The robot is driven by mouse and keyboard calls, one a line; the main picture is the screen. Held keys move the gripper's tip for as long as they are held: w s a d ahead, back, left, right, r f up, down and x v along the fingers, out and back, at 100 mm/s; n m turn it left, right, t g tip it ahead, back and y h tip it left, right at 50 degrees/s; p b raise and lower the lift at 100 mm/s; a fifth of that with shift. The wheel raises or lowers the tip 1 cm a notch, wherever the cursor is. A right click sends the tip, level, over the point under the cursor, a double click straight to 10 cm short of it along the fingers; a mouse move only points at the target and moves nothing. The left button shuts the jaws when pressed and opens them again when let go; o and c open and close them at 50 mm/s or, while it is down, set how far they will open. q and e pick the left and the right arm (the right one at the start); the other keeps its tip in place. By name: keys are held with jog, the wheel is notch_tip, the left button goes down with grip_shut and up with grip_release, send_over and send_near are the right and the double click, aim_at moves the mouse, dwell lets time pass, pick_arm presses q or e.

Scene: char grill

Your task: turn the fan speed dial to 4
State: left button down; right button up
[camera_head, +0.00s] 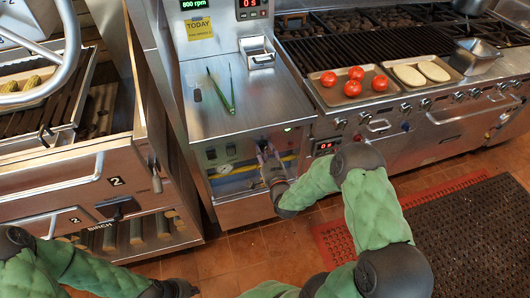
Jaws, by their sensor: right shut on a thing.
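The steel control panel (222,158) is on the front of the cabinet below the counter. My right gripper (264,152) is at the right part of this panel, shut on a small dial there. The gripper's fingers hide the dial, so its pointer and numbers cannot be read. A green display (194,4) at the top reads 800 rpm. My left gripper (176,288) is low at the bottom edge, away from the panel. Its fingers are too dark and cut off to tell their state.
Green-handled tongs (232,90) and a small steel container (258,52) are on the counter. To the right, a tray (322,92) holds tomatoes beside a tray of pale slices (420,73). Drawers (60,182) stand left. The tiled floor (235,255) before the panel is clear.

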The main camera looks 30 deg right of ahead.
jog(key=m, duration=0.3)
jog(key=m+b, duration=0.1)
jog(key=m, duration=0.1)
jog(key=shift+w+d+r+m, duration=0.15)
jog(key=shift+d+r+m, duration=0.05)
jog(key=shift+r+m, duration=0.15)
jog(key=m, duration=0.6)
jog(key=shift+d, duration=0.1)
jog(key=m, duration=0.7)
jog(key=shift+f+m, duration=0.2)
jog(key=shift+m, duration=0.15)
jog(key=m, duration=0.3)
jog(key=shift+f, duration=0.1)
jog(key=shift+c, duration=0.2)
jog(key=shift+f+m, duration=0.1)
jog(key=shift+m, duration=0.8)
jog(key=shift+f, duration=0.1)
jog(key=shift+s+f, duration=0.1)
jog(key=shift+s, duration=0.1)
